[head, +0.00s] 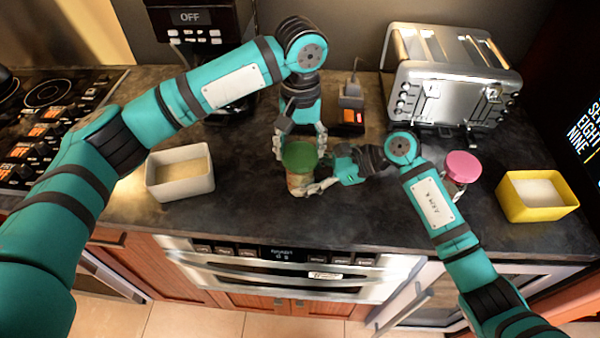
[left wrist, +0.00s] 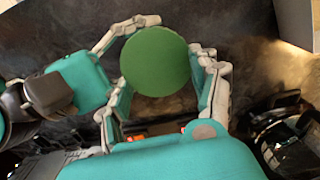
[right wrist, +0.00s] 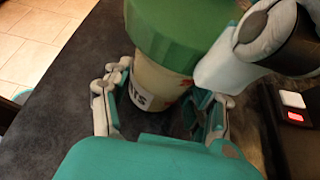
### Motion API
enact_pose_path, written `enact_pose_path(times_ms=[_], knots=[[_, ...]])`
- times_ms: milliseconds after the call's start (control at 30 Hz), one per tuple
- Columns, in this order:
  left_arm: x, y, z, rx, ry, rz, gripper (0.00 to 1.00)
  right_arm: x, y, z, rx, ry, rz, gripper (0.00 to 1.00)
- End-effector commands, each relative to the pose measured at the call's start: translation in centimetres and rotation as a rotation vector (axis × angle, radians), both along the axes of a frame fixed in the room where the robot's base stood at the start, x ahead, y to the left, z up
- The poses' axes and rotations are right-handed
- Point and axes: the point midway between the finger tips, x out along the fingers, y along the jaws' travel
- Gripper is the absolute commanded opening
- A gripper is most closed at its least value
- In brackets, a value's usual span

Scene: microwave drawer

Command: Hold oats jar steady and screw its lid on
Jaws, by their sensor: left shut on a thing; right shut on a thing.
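The oats jar (head: 298,183) stands upright on the dark counter, with part of its label showing in the right wrist view (right wrist: 150,92). Its green lid (head: 299,156) sits on the jar's top; I cannot tell how tightly it is threaded. The lid fills the middle of the left wrist view (left wrist: 156,61) and hides the jar there. My left gripper (head: 300,148) reaches down from behind and is shut on the lid, a finger on each side. My right gripper (head: 308,183) comes in low from the right and is shut on the jar's body below the lid.
A white bin (head: 180,187) stands to the left. A pink-lidded jar (head: 461,168) and a yellow bin (head: 538,210) stand to the right. A silver toaster (head: 450,80) is behind right, a coffee maker (head: 190,18) behind left. The counter in front of the jar is clear.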

Motion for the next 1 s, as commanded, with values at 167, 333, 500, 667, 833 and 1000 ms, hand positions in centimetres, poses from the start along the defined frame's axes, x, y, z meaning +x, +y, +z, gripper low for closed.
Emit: enact_pose_path(times_ms=[167,333,500,667,833,1000], knots=[[-0.01,-0.01,-0.03,0.000,0.000,-0.003,0.23,-0.02,0.01,-0.03,0.000,0.000,0.001,0.00],[-0.02,-0.01,-0.08,0.000,0.001,-0.157,0.23,-0.02,0.01,-0.03,0.000,0.000,0.001,0.00],[0.01,0.07,-0.06,0.002,0.001,-0.354,0.23,0.00,-0.04,-0.03,0.000,0.000,0.000,0.00],[0.07,0.20,-0.04,0.004,0.002,-0.439,0.23,0.03,-0.10,-0.02,-0.001,0.000,-0.001,0.00],[0.12,0.36,-0.06,0.009,0.003,-0.647,0.23,0.04,-0.19,-0.05,-0.002,0.000,-0.001,0.00],[0.19,0.46,-0.08,0.010,0.003,-0.785,0.23,0.01,-0.19,-0.06,-0.003,0.000,0.000,0.00]])
